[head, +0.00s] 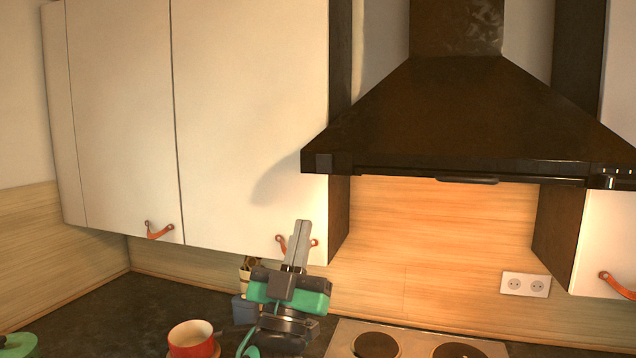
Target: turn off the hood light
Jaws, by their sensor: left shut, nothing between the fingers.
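The dark range hood (455,115) hangs over the stove at the right of the head view. Small controls (612,178) show at the right end of its front edge; which of them is the light switch I cannot tell. The wall panel below the hood is brightly lit. My left gripper (301,226) points upward, shut and empty, in front of the lower corner of the white cabinet, below and left of the hood and apart from its controls. It partly covers a leather pull. My right gripper is not in view.
White cabinets (245,110) with leather pulls (158,231) hang at the left. A red cup (192,338) stands on the dark counter (135,305). The stove (338,343) has round burners. A socket (525,285) is on the wall. Space under the hood is clear.

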